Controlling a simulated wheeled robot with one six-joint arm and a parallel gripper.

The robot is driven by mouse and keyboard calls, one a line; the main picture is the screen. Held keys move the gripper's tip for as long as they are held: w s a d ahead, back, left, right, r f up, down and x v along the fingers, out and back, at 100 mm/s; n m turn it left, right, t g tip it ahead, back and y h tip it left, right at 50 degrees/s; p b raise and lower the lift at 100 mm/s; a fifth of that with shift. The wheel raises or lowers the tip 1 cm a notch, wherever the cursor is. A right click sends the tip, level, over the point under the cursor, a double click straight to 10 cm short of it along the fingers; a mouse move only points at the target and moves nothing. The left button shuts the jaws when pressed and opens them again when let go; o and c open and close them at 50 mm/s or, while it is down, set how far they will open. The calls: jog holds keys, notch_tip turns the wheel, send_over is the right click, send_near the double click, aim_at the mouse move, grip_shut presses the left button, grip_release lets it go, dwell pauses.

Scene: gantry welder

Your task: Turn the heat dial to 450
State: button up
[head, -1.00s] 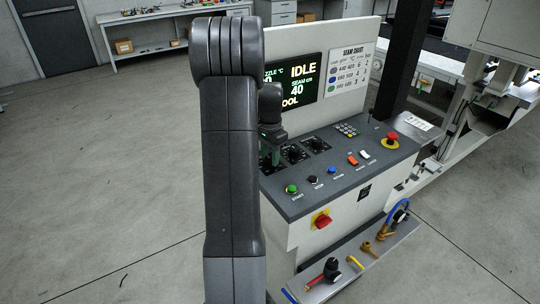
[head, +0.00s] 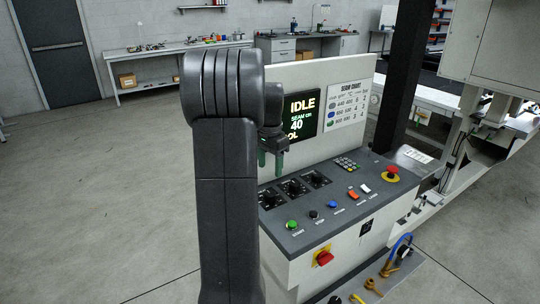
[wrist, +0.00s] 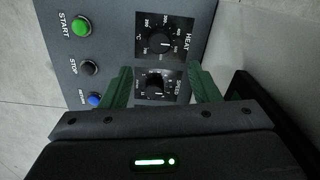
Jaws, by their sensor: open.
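The heat dial (wrist: 163,42) is a black knob on a square black plate marked HEAT, with numbers around it. Its white pointer line points to the right in the wrist view; I cannot read the exact value. In the head view it is the leftmost dial (head: 270,198) of the row. My gripper (head: 271,163) is open and empty above the panel, fingers pointing down. In the wrist view its green fingers (wrist: 160,86) lie on either side of the SPEED dial (wrist: 157,84), apart from it, with the heat dial just beyond.
The console panel (head: 340,208) also carries a green START button (head: 292,225), black and blue buttons, switches, a keypad and a red emergency knob (head: 392,172). The screen (head: 304,115) reads IDLE and is partly hidden by my arm. A seam chart (head: 347,105) hangs beside it.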

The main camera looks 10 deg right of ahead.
aim_at(270, 193)
notch_tip(270, 193, up, 4)
dwell(0.5)
notch_tip(270, 193, down, 14)
jog(key=shift+r+p, duration=0.1)
jog(key=shift+p, duration=0.4)
